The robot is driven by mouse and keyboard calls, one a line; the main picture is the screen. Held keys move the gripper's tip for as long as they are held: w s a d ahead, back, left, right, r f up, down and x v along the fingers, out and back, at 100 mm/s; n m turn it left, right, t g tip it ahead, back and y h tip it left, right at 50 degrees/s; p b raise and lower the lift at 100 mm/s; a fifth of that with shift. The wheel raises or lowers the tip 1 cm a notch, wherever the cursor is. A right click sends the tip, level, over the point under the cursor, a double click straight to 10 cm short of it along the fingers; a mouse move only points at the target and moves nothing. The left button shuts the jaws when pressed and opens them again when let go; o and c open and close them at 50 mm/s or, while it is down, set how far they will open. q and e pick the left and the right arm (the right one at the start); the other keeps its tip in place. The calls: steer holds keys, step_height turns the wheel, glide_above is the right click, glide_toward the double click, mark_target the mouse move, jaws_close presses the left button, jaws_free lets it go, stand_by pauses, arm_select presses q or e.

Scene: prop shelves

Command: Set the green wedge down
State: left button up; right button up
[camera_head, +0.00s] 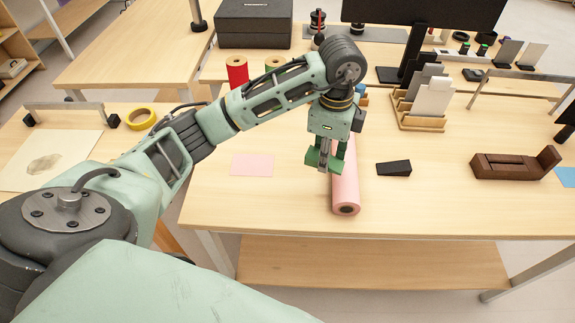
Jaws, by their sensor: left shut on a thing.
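My left gripper (326,152) points down over the middle of the table (285,211), its fingers shut on the green wedge (322,161). The wedge shows between and below the fingertips, partly hidden by them. It is just left of a pink roll (345,188) and overlaps its edge in the picture. I cannot tell whether the wedge touches the roll or the table. My right gripper is not in view.
A black wedge (394,168) lies right of the roll, and a pink sheet (252,165) lies to the left. A brown wooden block holder (510,165) is at the right. A wooden rack (420,122) stands behind. Bare table lies left of the roll.

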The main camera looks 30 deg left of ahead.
arm_select(q)
steer(key=n, duration=0.3)
steer(key=shift+w+r, duration=0.2)
steer(key=shift+w, duration=0.15)
steer(key=shift+a+f+n, duration=0.15)
steer(key=shift+a+n, duration=0.15)
steer(key=shift+n, duration=0.1)
glide_above(289, 167)
step_height(289, 167, down, 6)
steer(key=shift+f, duration=0.15)
steer(key=shift+a+f+p, duration=0.15)
steer(key=shift+f+p, duration=0.05)
steer(key=shift+p, duration=0.1)
step_height(289, 167, down, 3)
steer(key=shift+f+p, duration=0.15)
steer(key=shift+p, duration=0.25)
steer(key=shift+f, duration=0.25)
steer(key=shift+f, duration=0.15)
